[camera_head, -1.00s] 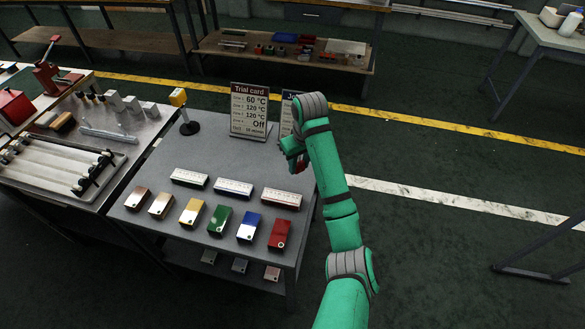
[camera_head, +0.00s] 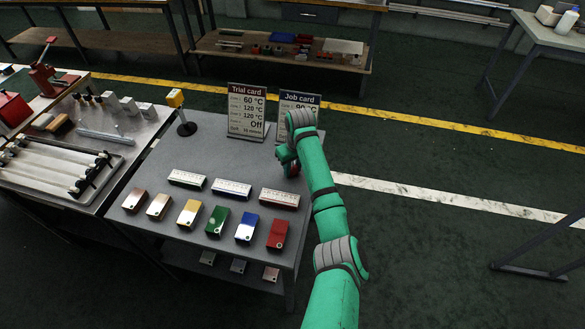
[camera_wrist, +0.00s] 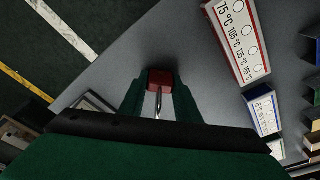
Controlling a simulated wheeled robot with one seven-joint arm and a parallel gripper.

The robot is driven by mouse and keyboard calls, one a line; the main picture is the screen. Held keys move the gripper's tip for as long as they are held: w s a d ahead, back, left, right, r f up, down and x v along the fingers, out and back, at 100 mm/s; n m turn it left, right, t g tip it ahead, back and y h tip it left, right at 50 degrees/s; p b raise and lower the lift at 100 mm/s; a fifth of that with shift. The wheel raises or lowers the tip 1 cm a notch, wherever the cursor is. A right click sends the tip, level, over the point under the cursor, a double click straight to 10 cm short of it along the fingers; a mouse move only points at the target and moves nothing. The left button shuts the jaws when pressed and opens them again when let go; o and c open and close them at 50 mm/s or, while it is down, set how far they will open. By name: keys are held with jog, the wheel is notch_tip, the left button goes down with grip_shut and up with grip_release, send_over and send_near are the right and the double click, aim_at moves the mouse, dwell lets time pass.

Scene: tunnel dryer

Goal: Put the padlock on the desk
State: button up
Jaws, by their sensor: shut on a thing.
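The padlock (camera_wrist: 160,79) has a red body and a metal shackle. In the wrist view it sits between the green fingertips of my gripper (camera_wrist: 160,92), which is shut on it. The grey desk top (camera_wrist: 205,92) lies beneath it; I cannot tell if the padlock touches it. In the head view my gripper (camera_head: 289,166) is over the right rear part of the desk (camera_head: 165,160), mostly hidden by my arm, with only a bit of red showing.
The Trial card (camera_head: 247,110) and Job card (camera_head: 299,101) stand at the desk's back. White scale blocks (camera_head: 279,198) and several coloured blocks (camera_head: 217,221) stand in rows in front. Bare desk lies between cards and blocks.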

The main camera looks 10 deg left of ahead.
jog(key=shift+s+a, duration=0.15)
jog(key=shift+a, duration=0.15)
jog(key=shift+d+f, duration=0.1)
jog(key=shift+d, duration=0.35)
jog(key=o, duration=0.9)
jog(key=shift+d, duration=0.1)
jog(key=shift+a, duration=0.2)
jog(key=shift+r, duration=0.25)
jog(key=shift+s+d+r, duration=0.25)
jog(key=shift+r, duration=1.7)
jog(key=shift+s+d+r, duration=0.2)
jog(key=shift+d+r, duration=0.1)
jog(key=shift+r, duration=1.65)
jog(key=shift+s+d+r, duration=0.25)
jog(key=shift+r, duration=1.7)
jog(key=shift+a, duration=0.1)
